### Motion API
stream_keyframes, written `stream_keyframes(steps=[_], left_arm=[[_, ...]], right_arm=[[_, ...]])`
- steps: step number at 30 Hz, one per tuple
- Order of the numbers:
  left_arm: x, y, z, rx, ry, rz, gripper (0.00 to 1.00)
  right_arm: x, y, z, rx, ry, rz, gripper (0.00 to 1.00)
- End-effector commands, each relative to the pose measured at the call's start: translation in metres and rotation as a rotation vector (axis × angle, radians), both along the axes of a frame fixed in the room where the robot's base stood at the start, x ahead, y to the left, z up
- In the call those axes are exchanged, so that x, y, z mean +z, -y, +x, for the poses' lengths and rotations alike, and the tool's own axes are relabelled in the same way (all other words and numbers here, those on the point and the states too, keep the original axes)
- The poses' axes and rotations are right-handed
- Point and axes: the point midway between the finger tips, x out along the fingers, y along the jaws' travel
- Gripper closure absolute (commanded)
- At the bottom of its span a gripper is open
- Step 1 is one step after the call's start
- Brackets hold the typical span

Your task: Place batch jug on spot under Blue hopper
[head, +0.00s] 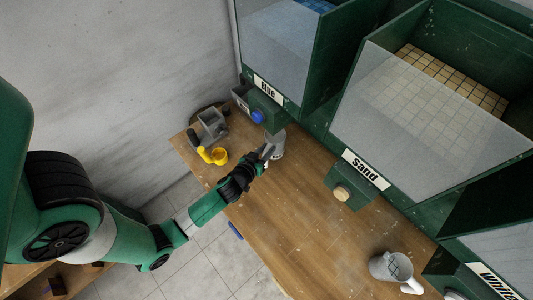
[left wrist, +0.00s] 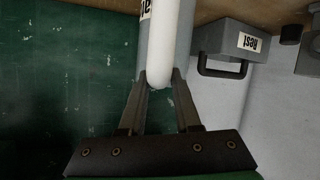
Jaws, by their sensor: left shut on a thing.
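The grey jug with a white handle, seemingly the batch jug (head: 278,145), is at the bench's far side, just below the Blue hopper (head: 283,62) and its chute with a blue knob (head: 257,117). My left gripper (head: 268,151) is shut on its handle. In the left wrist view, the fingers (left wrist: 162,82) close on the white handle (left wrist: 159,45), and part of a label shows beside it. The gripper partly hides the jug in the head view. I cannot tell whether its base touches the bench. My right gripper is not in view.
Another pale jug (head: 391,267) stands near right. The wooden bench (head: 300,215) is clear in the middle.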

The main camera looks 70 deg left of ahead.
Motion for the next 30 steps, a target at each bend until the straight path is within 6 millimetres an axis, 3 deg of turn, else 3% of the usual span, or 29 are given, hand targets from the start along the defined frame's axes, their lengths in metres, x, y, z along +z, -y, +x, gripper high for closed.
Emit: stream_keyframes(steps=[6, 18, 19, 23, 30], left_arm=[[-0.032, -0.002, 0.001, -0.001, 0.000, 0.000, 1.00], [-0.036, -0.002, 0.002, -0.001, 0.002, 0.001, 1.00], [-0.036, -0.002, 0.001, 0.000, 0.000, 0.000, 0.65], [-0.035, -0.002, 0.001, 0.001, -0.001, -0.001, 0.41], [-0.035, -0.002, 0.001, 0.001, -0.001, -0.001, 0.38]], right_arm=[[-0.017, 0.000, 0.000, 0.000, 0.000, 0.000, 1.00], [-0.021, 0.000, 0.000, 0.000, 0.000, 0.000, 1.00], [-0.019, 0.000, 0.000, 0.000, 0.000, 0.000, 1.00], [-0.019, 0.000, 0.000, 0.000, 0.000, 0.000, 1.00], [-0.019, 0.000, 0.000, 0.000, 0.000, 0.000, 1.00]])
